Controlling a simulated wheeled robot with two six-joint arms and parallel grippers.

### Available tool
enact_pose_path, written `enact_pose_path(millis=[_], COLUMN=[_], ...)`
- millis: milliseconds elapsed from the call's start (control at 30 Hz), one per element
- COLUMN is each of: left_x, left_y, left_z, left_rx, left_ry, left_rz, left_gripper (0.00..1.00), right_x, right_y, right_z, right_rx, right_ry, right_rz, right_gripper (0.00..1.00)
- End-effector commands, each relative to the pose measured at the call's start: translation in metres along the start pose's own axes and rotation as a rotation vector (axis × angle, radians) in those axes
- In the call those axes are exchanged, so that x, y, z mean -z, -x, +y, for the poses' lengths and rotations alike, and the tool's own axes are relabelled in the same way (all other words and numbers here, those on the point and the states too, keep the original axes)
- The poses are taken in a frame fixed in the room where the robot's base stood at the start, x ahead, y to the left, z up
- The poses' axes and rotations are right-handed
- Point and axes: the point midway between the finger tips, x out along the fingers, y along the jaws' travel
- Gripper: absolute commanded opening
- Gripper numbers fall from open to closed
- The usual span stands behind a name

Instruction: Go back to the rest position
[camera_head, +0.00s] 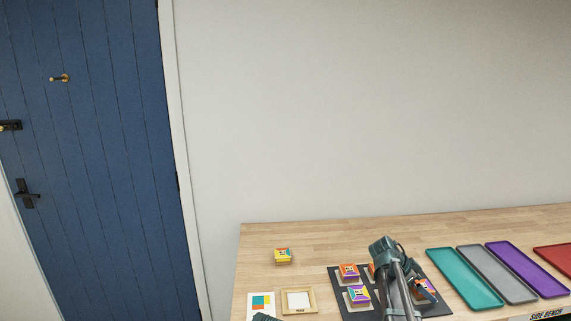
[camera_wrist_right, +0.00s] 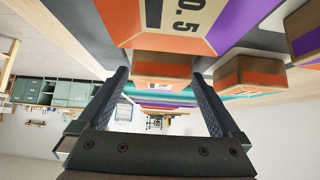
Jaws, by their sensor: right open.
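My right arm reaches over the dark mat (camera_head: 335,272) on the bench in the head view. Its gripper (camera_wrist_right: 162,85) shows in the right wrist view with two dark fingers spread apart and nothing held between them. An orange-sided box (camera_wrist_right: 165,70) shows beyond the fingertips, and a larger orange and purple box marked 0.5 (camera_wrist_right: 185,25) is close by. In the head view, colourful boxes (camera_head: 358,295) stand on the mat, some partly hidden by my right arm. A small dark teal part of my left gripper (camera_head: 265,317) shows at the bottom edge; its jaws are not visible.
A yellow-topped box (camera_head: 283,256) stands alone on the bench (camera_head: 325,238). A small wooden frame (camera_head: 312,300) and a colour-patch card (camera_head: 261,299) lie left of the mat. Teal (camera_head: 466,278), grey (camera_head: 497,272), purple (camera_head: 527,268) and red (camera_head: 556,260) trays lie right.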

Motion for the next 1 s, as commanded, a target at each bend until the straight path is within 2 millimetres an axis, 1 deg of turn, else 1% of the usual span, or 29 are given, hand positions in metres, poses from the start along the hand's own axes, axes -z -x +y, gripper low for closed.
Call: enact_pose_path(millis=[367,467,533,667,800,1000], left_x=[0.000,0.000,0.000,-0.001,-0.002,-0.004], left_y=[-0.001,0.002,0.007,0.022,0.041,0.064], left_z=[0.000,0.000,-0.001,-0.002,-0.004,-0.006], left_rx=[0.000,0.000,0.000,0.000,0.000,0.000], left_ry=[0.000,0.000,0.000,0.000,0.000,0.000], left_rz=[0.000,0.000,0.000,0.000,0.000,0.000], left_gripper=[1.00,1.00,1.00,1.00,1.00,1.00], right_x=[-0.001,0.001,0.003,0.005,0.006,0.005], right_y=[-0.001,0.002,0.007,0.027,0.053,0.086], right_z=[0.000,0.000,0.000,0.000,0.000,0.000], right_rx=[0.000,0.000,0.000,0.001,0.002,0.001], right_ry=[0.000,0.000,0.001,0.002,0.002,0.002], right_rz=[0.000,0.000,0.000,0.000,0.000,0.001], right_gripper=[1.00,1.00,1.00,1.00,1.00,1.00])
